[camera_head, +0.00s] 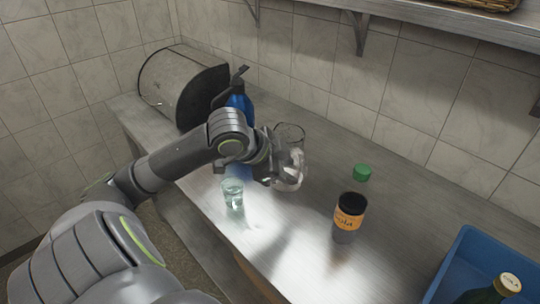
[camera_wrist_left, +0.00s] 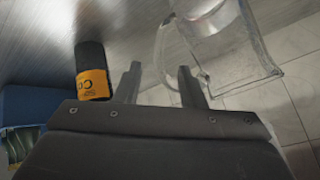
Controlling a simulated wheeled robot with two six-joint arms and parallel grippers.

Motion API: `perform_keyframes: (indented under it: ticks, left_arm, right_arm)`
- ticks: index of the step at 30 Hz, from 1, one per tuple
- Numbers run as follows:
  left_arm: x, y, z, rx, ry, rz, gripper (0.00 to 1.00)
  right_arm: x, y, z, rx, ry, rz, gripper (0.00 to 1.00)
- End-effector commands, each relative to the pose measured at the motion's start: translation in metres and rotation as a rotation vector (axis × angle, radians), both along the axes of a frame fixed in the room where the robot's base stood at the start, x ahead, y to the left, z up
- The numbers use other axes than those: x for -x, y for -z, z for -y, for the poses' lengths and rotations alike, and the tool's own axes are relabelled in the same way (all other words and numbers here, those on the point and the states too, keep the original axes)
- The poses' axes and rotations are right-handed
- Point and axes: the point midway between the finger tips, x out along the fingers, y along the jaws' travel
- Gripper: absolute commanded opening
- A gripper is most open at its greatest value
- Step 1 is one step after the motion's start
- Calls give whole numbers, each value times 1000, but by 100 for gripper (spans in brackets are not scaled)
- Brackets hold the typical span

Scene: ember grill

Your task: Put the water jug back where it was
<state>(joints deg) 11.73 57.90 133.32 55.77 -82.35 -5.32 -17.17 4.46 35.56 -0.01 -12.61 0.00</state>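The clear water jug (camera_head: 291,137) appears upright at the middle of the steel counter (camera_head: 310,255), partly hidden by my left gripper. It also shows in the left wrist view (camera_wrist_left: 222,50), tilted in the picture, its clear handle near the fingertips. My left gripper (camera_head: 283,168) is at the jug's near side. In the left wrist view its two fingers (camera_wrist_left: 158,75) are apart, with the handle's edge beyond and between them. I cannot tell whether they touch it. A small glass (camera_head: 232,193) with clear liquid stands left of the jug. My right gripper is not in view.
A cola container (camera_head: 348,218) with an orange label and a green lid-like item (camera_head: 362,172) are right of the jug. A blue crate (camera_head: 470,244) holding a bottle is at the right. A blue bottle (camera_head: 239,101) and a metal drum (camera_head: 178,85) stand behind my arm.

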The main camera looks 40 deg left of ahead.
Motion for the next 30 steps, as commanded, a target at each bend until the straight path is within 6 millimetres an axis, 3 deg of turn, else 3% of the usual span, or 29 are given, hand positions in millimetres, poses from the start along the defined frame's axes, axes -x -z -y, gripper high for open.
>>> perform_keyframes:
  ticks: [18, 30]
  left_arm:
    - [34, -41, -13, -7, -3, 0, 36]
    - [44, -52, -13, 0, 2, -3, 36]
  right_arm:
    - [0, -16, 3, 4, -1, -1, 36]
    - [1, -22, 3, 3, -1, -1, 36]
